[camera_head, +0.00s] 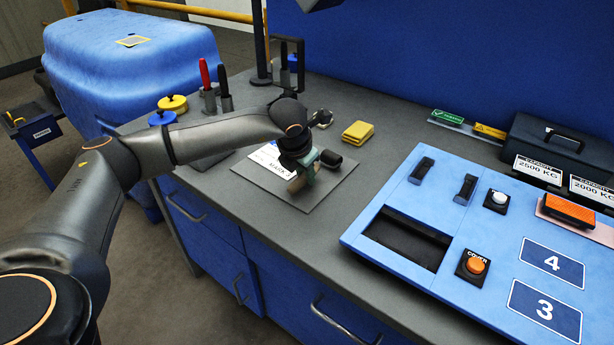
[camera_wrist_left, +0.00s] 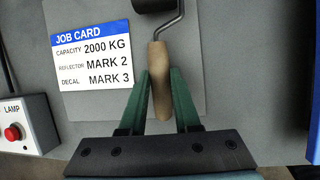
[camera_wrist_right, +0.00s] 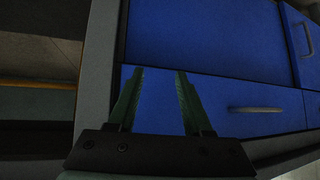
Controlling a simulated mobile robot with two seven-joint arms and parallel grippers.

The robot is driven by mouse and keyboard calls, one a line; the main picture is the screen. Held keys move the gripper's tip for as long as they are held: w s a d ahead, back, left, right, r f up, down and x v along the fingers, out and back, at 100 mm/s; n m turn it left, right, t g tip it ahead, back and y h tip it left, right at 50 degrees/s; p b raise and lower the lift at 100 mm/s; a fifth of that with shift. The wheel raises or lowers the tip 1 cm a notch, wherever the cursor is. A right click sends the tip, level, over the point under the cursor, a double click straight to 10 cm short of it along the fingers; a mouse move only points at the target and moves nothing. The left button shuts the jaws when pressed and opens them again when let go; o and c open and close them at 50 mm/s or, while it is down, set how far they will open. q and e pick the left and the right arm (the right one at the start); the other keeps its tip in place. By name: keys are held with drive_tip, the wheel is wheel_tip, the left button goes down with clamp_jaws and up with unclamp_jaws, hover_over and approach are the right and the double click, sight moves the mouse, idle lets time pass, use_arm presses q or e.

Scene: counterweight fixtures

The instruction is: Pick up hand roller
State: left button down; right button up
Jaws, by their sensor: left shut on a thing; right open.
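The hand roller has a tan wooden handle (camera_wrist_left: 160,82), a bent metal rod and a dark roller head (camera_wrist_left: 153,5). In the head view its dark roller head (camera_head: 330,158) shows just right of my left gripper (camera_head: 303,178). In the left wrist view the green fingers of my left gripper (camera_wrist_left: 160,98) are shut on the wooden handle, one on each side. The roller is over the grey mat (camera_head: 325,199); I cannot tell whether it still touches it. My right gripper (camera_wrist_right: 159,100) is open and empty, facing blue drawer fronts (camera_wrist_right: 250,100).
The white job card (camera_wrist_left: 92,55) lies on the mat beside the roller. A lamp box with a red button (camera_wrist_left: 15,130) is left of it. A yellow block (camera_head: 357,132) sits behind. A blue panel (camera_head: 440,235) with buttons is right.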

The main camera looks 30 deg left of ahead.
use_arm(q)
drive_tip(key=s+d+r+b, duration=0.2)
drive_tip(key=s+d+r, duration=0.7)
drive_tip(key=r, duration=0.3)
drive_tip(key=shift+s+d, duration=0.25)
drive_tip(key=shift+s, duration=0.45)
drive_tip(key=shift+f, duration=0.1)
drive_tip(key=c, duration=1.2)
unclamp_jaws()
clamp_jaws()
